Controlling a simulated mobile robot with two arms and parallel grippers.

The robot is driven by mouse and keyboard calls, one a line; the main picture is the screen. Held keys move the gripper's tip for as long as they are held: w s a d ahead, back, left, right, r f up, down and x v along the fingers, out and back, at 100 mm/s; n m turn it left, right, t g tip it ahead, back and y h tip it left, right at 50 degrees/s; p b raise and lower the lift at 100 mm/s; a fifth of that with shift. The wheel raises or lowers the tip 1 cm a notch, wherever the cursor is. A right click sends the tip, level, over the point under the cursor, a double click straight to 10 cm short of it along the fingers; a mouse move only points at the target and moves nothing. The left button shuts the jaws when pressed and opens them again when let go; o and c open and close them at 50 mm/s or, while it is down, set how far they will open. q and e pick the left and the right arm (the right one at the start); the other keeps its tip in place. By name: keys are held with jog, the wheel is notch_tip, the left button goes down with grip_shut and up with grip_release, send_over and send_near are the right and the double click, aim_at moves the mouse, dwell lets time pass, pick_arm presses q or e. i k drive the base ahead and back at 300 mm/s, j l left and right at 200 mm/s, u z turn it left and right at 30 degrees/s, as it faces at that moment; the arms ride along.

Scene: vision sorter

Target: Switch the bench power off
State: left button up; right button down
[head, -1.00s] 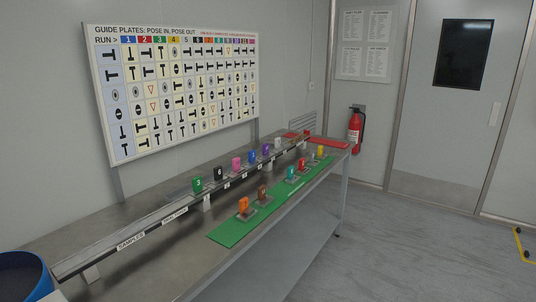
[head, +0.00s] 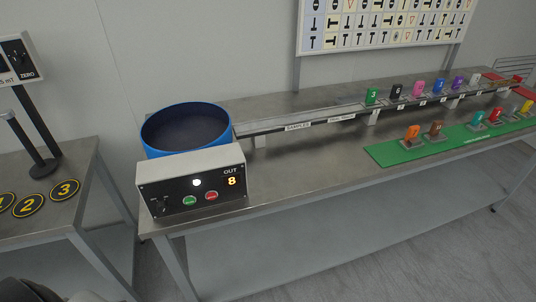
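A grey control box (head: 192,168) with a black front panel stands at the near left end of the steel bench (head: 285,178). Its panel has a lit white lamp (head: 197,182), a green button (head: 189,201), a red button (head: 211,196) and an orange display (head: 232,182) reading 8 under OUT. A small dark switch (head: 160,205) sits at the panel's lower left; its position is too small to tell. No label naming bench power is readable. Neither gripper is in view.
A blue round bowl (head: 187,130) stands behind the box. A rail (head: 300,120) runs right from it to numbered coloured plates. A green mat (head: 385,154) holds more plates. A second table (head: 75,215) with numbered discs stands at left, with a gap between.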

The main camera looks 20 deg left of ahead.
aim_at(162, 206)
jog(key=u, duration=1.3)
